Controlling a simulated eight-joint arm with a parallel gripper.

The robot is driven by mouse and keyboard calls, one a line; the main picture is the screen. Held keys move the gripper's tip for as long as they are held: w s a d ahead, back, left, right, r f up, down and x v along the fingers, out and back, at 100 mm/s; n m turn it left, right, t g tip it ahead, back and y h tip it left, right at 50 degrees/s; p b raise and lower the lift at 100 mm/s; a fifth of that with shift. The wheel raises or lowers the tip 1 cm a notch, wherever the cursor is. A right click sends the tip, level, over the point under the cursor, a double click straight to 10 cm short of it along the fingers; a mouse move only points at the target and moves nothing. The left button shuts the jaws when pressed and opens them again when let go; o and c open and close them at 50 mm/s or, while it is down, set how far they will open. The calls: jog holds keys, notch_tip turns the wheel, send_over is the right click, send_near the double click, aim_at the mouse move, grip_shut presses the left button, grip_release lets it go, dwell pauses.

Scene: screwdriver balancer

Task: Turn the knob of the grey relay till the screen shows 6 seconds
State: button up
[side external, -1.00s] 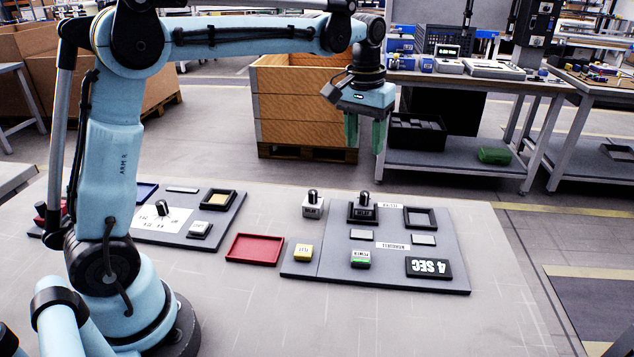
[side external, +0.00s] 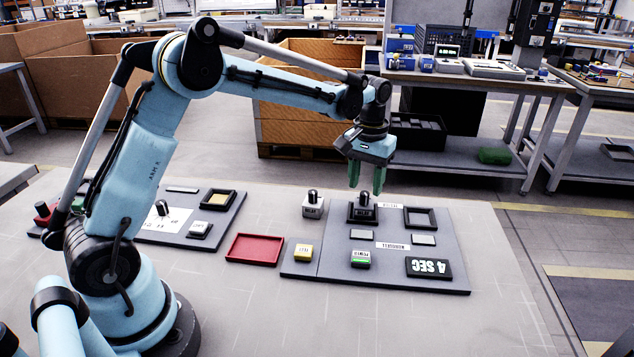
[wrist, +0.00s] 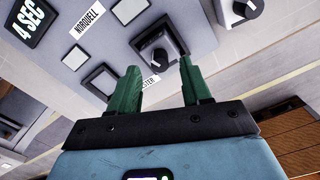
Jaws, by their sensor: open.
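The grey relay (side external: 362,212) sits in a black socket on the right-hand grey board. Its upright black knob (side external: 364,198) shows, and in the wrist view the knob (wrist: 160,56) has a pale mark. The screen (side external: 429,268) reads 4 SEC; it also shows in the wrist view (wrist: 31,20). My gripper (side external: 365,190) is open and empty, green fingers pointing down, just above the relay. In the wrist view, the fingertips (wrist: 158,68) stand on either side of the knob in the picture, apart from it.
A paler relay (side external: 312,207) with its own knob stands close left of the socket. An empty black frame (side external: 420,218) is to the right. A green-edged button (side external: 360,259), a yellow button (side external: 303,252) and a red tray (side external: 254,249) lie nearer. Bare table is in front.

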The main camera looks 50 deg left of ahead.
aim_at(364, 198)
jog(key=shift+f, duration=1.3)
jog(key=shift+c, duration=0.3)
grip_shut()
